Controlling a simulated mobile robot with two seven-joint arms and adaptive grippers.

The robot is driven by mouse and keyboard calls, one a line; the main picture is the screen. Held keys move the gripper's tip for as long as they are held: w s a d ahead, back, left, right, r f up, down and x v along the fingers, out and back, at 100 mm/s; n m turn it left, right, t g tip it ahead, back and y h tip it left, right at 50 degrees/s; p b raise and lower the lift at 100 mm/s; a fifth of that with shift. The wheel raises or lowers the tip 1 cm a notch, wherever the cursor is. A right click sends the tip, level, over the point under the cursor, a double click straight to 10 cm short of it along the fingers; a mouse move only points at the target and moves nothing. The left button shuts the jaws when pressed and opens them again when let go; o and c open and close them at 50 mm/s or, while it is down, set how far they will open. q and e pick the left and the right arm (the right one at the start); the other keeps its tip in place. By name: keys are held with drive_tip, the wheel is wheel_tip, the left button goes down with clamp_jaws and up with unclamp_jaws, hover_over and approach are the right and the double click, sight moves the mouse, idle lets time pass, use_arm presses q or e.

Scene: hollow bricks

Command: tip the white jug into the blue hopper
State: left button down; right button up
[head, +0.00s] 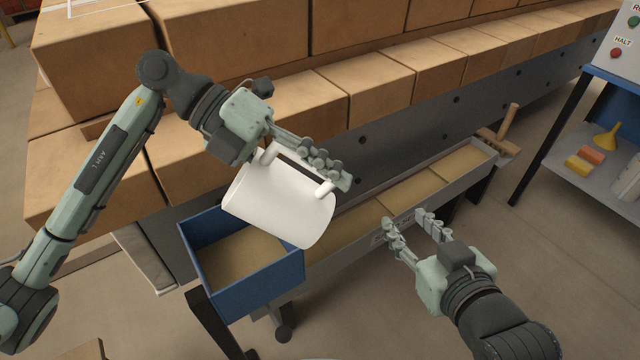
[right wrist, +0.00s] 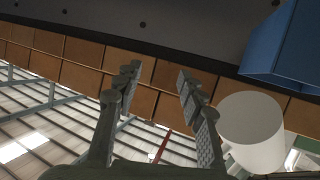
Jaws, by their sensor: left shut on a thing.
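The white jug (head: 279,205) is tilted on its side above the blue hopper (head: 290,272) in the head view. My left gripper (head: 332,176) is shut on the jug's handle side. The hopper is an open blue box, and tan material (head: 240,262) shows inside it. The jug's mouth and contents are hidden. My right gripper (head: 409,222) is open and empty, to the right of the hopper and beside the long trough. In the right wrist view the jug (right wrist: 252,132) and the hopper (right wrist: 290,50) show at the right, apart from the fingers (right wrist: 158,75).
A grey trough (head: 345,248) with tan-filled sections runs right from the hopper. Large brown blocks (head: 240,45) fill the back. A shelf (head: 568,170) at right holds a yellow funnel (head: 607,138) and small coloured blocks.

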use_arm(q)
drive_tip(key=shift+a+r+h+b, duration=0.25)
drive_tip(key=shift+a+h+b, duration=0.05)
drive_tip(key=shift+h+b, duration=0.1)
drive_tip(key=shift+w+a+r+g+h+b, duration=0.1)
drive_tip(key=shift+a+r+g+h+b, duration=0.2)
drive_tip(key=shift+h+b, duration=0.15)
drive_tip(key=shift+a+r+h+b, duration=0.15)
drive_tip(key=shift+a+h+b, duration=0.1)
drive_tip(key=shift+h+b, duration=0.15)
drive_tip(key=shift+w+a+r+h+b, duration=0.1)
drive_tip(key=shift+a+r+h+b, duration=0.2)
drive_tip(key=shift+h+b, duration=0.15)
use_arm(e)
drive_tip(key=a+r+t+y, duration=0.2)
drive_tip(key=a+r+t, duration=0.1)
drive_tip(key=r, duration=0.4)
drive_tip(key=s+a+r+t+y, duration=0.1)
drive_tip(key=a+r+t+y, duration=0.2)
drive_tip(key=r, duration=0.5)
drive_tip(key=shift+s+t, duration=0.15)
drive_tip(key=shift+t, duration=0.75)
use_arm(q)
drive_tip(key=shift+a, duration=0.1)
